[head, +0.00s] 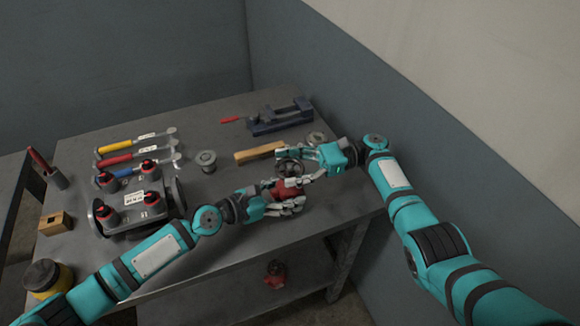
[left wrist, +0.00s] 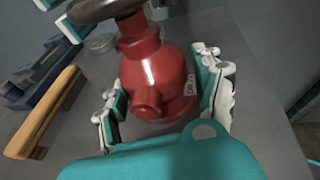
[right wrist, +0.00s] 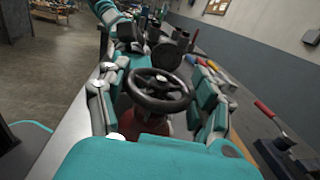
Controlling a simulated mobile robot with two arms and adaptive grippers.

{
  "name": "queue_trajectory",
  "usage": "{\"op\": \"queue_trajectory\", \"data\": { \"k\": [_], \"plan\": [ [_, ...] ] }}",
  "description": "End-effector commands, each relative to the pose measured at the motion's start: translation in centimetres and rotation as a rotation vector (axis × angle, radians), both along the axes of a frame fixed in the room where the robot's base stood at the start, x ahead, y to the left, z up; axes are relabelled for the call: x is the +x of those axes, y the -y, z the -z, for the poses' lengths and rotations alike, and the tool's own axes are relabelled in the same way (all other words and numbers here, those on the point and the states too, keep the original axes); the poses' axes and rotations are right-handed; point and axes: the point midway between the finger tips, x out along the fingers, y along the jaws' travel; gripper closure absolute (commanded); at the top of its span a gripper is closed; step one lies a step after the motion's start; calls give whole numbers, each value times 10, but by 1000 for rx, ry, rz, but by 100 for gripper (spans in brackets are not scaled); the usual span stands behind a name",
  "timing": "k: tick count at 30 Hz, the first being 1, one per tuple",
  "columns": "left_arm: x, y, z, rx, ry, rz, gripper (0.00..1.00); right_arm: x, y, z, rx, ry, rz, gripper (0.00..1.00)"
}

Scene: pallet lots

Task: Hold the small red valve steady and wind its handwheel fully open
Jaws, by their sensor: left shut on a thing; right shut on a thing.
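The small red valve (head: 286,190) is above the front right part of the grey bench. My left gripper (head: 291,202) is shut on its red body, which shows between the fingers in the left wrist view (left wrist: 158,75). The valve looks roughly upright, with a white label on its side. Its dark handwheel (right wrist: 160,90) is on top, and my right gripper (right wrist: 158,100) is shut on it, a finger on either side. In the head view the right fingers partly hide the handwheel (head: 289,166). I cannot tell how far the wheel is turned.
A wooden bar (head: 259,152) and a blue vise (head: 280,116) lie behind the grippers. A round metal fitting (head: 205,160) stands left of the bar. A large grey assembly (head: 130,212) with red-topped parts is left. Another red valve (head: 275,274) sits on the lower shelf. A wall borders the right.

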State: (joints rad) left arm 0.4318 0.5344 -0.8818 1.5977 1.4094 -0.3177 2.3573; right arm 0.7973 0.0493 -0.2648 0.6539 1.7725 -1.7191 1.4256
Motion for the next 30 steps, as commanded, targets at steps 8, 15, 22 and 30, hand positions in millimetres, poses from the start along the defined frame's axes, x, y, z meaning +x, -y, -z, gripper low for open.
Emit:
{"op": "queue_trajectory", "data": {
  "k": [8, 15, 22, 30],
  "plan": [
    [-3, 3, 1, -1, -3, 7, 50, -3, -2, 3, -2, -8, -39, 67],
    [-2, 3, 1, -2, -2, 6, 50, -4, -2, 3, -2, -10, -41, 67],
    [-2, 3, 1, -2, -2, 5, 50, -4, -2, 3, -2, -9, -40, 16],
    [-1, 1, 1, 0, -2, 4, 50, -2, -1, 1, -1, -6, -36, 11]
  ]
}}
